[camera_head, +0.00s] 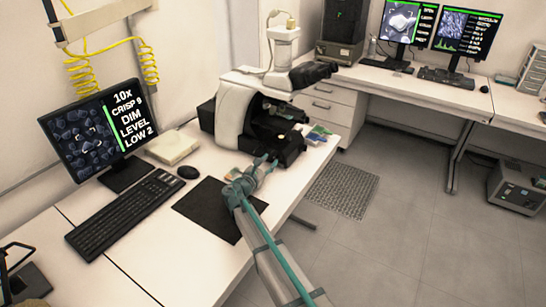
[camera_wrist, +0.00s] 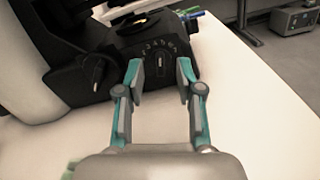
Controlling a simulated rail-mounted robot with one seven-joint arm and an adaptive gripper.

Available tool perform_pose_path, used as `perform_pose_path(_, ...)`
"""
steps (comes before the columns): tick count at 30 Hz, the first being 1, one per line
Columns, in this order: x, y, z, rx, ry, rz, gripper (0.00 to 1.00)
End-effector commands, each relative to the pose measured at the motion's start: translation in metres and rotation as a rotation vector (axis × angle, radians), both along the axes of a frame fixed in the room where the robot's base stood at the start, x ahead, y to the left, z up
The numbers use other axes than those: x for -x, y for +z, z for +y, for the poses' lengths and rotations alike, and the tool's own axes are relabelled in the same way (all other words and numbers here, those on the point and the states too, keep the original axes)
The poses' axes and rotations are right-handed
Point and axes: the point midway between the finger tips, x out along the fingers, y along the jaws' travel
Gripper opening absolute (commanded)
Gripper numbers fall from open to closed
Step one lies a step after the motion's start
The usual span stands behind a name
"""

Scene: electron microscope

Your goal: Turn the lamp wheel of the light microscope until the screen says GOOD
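The light microscope (camera_head: 232,118) stands on the white bench; its dark base also shows in the wrist view (camera_wrist: 110,55). The lamp wheel (camera_wrist: 160,61) is a dark dial with a pale mark pointing roughly up and small numbers above it, on the base's near face. My gripper (camera_wrist: 160,76) is open, with its fingertips left and right of the wheel in the picture; I cannot tell whether they touch it. In the head view my gripper (camera_head: 268,163) is at the base's front, hiding the wheel. The screen (camera_head: 97,132) reads 10x, CRISP 9, DIM, LEVEL LOW 2.
A keyboard (camera_head: 124,214), a mouse (camera_head: 188,172) and a black mat (camera_head: 205,211) lie on the bench left of my arm. A pale box (camera_head: 172,147) sits behind the mouse. Small colourful items (camera_head: 318,134) lie right of the microscope, near the bench edge.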

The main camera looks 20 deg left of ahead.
Motion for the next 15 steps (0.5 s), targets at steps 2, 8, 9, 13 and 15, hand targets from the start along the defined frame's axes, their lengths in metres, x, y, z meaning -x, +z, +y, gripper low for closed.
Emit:
perform_pose_path(2,-0.014,0.001,-0.001,0.0,-0.001,0.001,0.36)
perform_pose_path(8,-0.032,0.0,-0.006,0.0,-0.001,0.0,0.36)
perform_pose_path(9,-0.033,0.0,-0.006,0.0,0.0,0.0,0.36)
perform_pose_path(13,-0.036,0.0,-0.007,-0.001,0.001,0.001,0.36)
perform_pose_path(15,-0.036,0.0,-0.007,-0.001,0.001,0.001,0.36)
